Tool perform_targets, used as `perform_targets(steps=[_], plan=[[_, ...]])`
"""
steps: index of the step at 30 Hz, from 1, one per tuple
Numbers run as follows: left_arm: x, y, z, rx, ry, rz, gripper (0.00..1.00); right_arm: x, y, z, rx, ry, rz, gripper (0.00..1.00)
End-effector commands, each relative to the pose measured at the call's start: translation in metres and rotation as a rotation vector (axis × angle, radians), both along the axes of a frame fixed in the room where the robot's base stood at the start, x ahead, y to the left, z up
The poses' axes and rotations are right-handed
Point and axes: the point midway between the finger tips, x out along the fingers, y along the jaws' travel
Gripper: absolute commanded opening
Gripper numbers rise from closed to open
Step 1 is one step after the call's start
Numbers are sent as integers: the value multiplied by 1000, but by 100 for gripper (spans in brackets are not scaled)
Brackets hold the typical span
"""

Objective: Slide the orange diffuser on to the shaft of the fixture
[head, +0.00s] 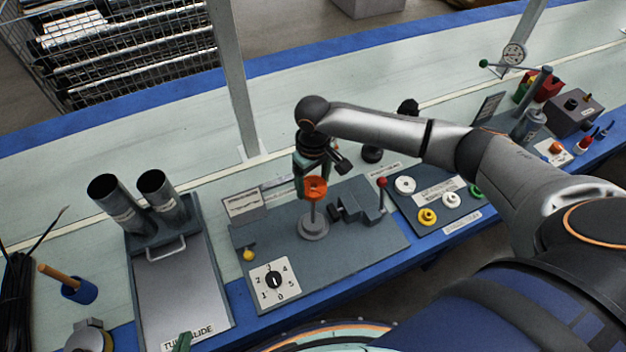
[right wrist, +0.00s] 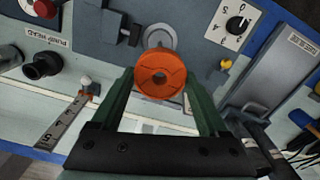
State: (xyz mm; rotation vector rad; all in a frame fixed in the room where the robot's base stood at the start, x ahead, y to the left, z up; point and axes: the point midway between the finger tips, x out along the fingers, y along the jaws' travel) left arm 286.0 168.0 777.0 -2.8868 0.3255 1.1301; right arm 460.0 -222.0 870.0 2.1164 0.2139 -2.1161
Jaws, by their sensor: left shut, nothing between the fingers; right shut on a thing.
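The orange diffuser (head: 317,190) is between the fingers of my right gripper (head: 313,181), which is shut on it. The fixture's grey shaft (head: 313,214) stands upright on a round base (head: 314,230), just below the diffuser in the head view. I cannot tell whether the shaft tip is inside the hole. Only a green tip of my left gripper (head: 182,343) shows at the bottom edge; it is shut and empty.
A grey block with a red-knobbed lever (head: 382,183) stands right of the shaft. A numbered dial (head: 275,281) and yellow knob (head: 249,255) are to the left. Two upright tubes (head: 117,205) stand further left. A board (head: 455,222) with coloured rings lies right, partly under my right arm.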

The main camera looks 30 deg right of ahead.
Motion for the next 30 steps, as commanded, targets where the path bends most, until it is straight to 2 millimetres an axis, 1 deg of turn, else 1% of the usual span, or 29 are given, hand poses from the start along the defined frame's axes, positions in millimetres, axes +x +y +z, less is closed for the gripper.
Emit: perform_targets(steps=[8,30], plan=[[0,0,-1,0,0,0,0,0,0,-1,-1,-1,0,23],[0,0,-9,0,0,0,0,1,0,-19,-1,-1,1,23]])
